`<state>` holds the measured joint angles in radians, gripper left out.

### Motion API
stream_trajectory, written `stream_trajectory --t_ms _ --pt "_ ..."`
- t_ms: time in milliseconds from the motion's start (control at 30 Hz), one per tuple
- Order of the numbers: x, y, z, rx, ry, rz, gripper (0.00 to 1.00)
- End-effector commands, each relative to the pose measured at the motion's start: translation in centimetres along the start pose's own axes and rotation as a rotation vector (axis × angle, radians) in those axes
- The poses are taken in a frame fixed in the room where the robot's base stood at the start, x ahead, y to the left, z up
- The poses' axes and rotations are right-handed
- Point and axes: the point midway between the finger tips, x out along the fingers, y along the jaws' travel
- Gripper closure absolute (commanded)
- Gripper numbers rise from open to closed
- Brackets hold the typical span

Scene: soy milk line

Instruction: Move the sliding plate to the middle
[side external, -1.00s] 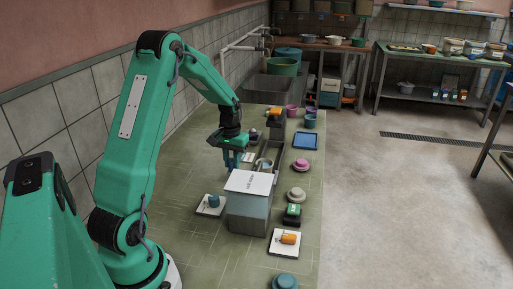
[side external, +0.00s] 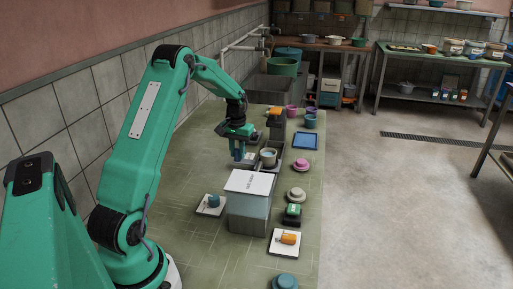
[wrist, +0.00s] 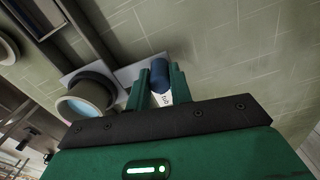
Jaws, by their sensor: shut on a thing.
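The sliding plate (wrist: 127,73) shows in the wrist view as a pale strip carrying a cup (wrist: 85,100). In the side view the cup (side external: 268,157) sits in the grey track beyond the white-topped box. My gripper (wrist: 158,80) is shut on a dark blue tab (wrist: 160,70) at the plate's side. In the side view my gripper (side external: 243,159) is left of the cup, and its fingers hide part of the plate. A small white label (wrist: 167,99) lies between the fingers.
A grey box with a white printed top (side external: 250,182) stands at the near end of the track. A grey post with an orange piece (side external: 275,112) stands at the far end. A pink-topped button (side external: 301,164) and a blue tablet (side external: 305,141) lie on the right.

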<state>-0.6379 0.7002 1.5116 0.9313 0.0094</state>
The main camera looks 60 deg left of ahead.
Motion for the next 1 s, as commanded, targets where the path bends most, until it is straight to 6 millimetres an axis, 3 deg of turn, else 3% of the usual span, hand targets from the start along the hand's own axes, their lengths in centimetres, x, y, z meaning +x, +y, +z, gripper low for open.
stream_trajectory --t_ms 33,100,133,567,1000 --pt "-0.2 0.1 -0.2 0.002 0.009 0.0 0.73" --pt "-0.2 0.1 -0.2 0.001 0.008 0.0 0.59" --pt "-0.2 0.1 -0.1 0.001 0.007 0.0 0.57" --pt "-0.6 0.0 -0.1 0.0 0.004 0.0 0.57" --pt "-5.6 0.0 -0.1 0.001 0.007 0.0 0.57"
